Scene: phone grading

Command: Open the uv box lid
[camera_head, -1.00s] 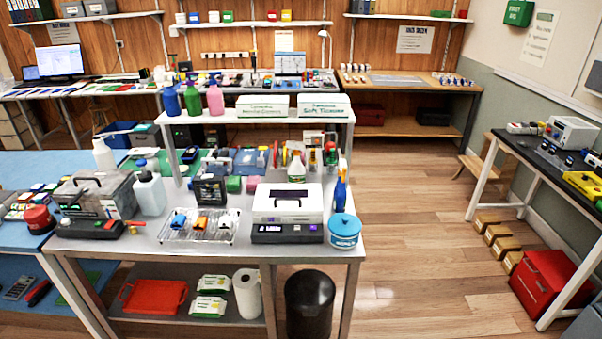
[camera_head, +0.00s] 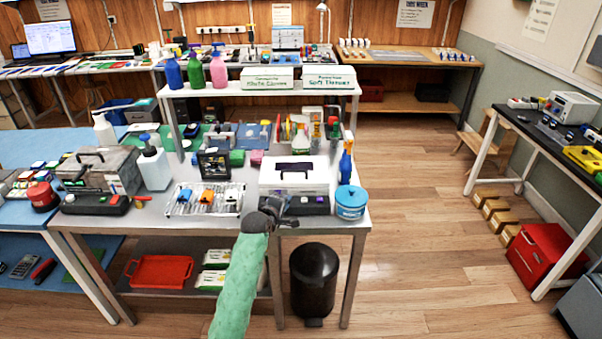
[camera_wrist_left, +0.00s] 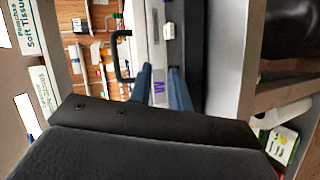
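The UV box (camera_head: 293,178) is a white box on a dark base, on the grey metal bench; its lid is down. The lid's black handle (camera_head: 295,168) is on top. The wrist view shows the box turned sideways, with its handle (camera_wrist_left: 123,55), pale front and dark base (camera_wrist_left: 188,35). My left gripper (camera_head: 276,205) is just in front of the box's front left side and hides part of the base. In the left wrist view its two blue fingers (camera_wrist_left: 162,85) are apart with nothing clearly between them. They point towards the box front. My right gripper is not in view.
A blue round tub (camera_head: 351,203) stands right of the box. A wire rack (camera_head: 205,200) with small coloured items stands left. A black bin (camera_head: 314,280) is below on the floor.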

